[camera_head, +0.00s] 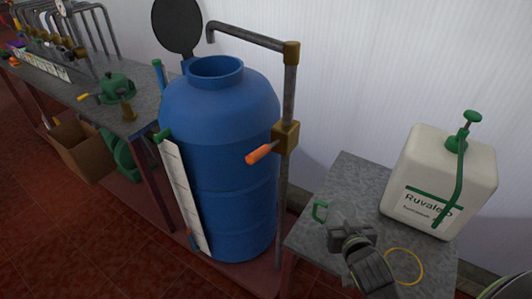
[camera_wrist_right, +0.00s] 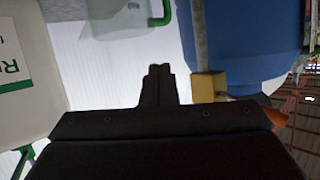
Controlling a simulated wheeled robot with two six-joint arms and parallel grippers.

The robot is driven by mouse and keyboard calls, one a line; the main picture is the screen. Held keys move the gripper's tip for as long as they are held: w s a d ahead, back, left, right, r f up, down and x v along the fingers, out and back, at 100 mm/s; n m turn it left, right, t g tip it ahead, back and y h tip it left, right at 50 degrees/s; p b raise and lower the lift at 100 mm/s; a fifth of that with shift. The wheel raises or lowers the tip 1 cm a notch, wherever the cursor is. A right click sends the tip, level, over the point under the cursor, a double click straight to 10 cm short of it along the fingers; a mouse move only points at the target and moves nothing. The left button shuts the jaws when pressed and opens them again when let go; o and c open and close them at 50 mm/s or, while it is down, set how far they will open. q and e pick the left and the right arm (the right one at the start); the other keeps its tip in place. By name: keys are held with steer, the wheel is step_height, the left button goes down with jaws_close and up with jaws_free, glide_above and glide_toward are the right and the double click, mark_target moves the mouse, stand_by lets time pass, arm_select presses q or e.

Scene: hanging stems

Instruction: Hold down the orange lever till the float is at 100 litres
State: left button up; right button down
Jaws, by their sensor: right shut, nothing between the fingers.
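The orange lever (camera_head: 260,153) sticks out to the left from a brass valve (camera_head: 287,138) on a grey upright pipe beside the blue tank (camera_head: 235,170). In the right wrist view the lever (camera_wrist_right: 272,116) shows at the right, apart from my fingers. A white gauge board (camera_head: 184,195) leans along the tank's left side. Its marks are too small to read, and I cannot make out the float with certainty. My right gripper (camera_head: 348,230) is shut and empty above the small grey table, to the right of and below the lever. My left gripper is not in view.
The small grey table (camera_head: 345,180) holds a white Ruvalep canister (camera_head: 435,185) with a green pump, a green handle (camera_head: 319,211) and a yellow ring (camera_head: 404,266). A long bench (camera_head: 75,85) with green tools stands left. Bent pipe (camera_head: 250,35) arches over the tank.

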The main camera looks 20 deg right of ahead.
steer(key=w+a+r+n+t+y, duration=0.3)
steer(key=w+a+r+y, duration=0.1)
steer(key=r+y, duration=0.2)
steer(key=w+a+r+n+t+y, duration=0.3)
steer(key=w+a+r+t+y, duration=0.1)
steer(key=y, duration=0.5)
steer(key=shift+a+r+t, duration=0.3)
steer(key=shift+a+r, duration=0.25)
steer(key=shift+r, duration=0.85)
step_height(320, 180, up, 5)
steer(key=p, duration=0.4)
glide_above(266, 151)
steer(key=s, duration=0.3)
steer(key=f, duration=0.1)
steer(key=a+f, duration=0.1)
steer(key=shift+w+f, duration=0.15)
steer(key=shift+f, duration=0.25)
steer(key=shift+a+f, duration=0.1)
steer(key=shift+f, duration=0.45)
steer(key=shift+f, duration=0.1)
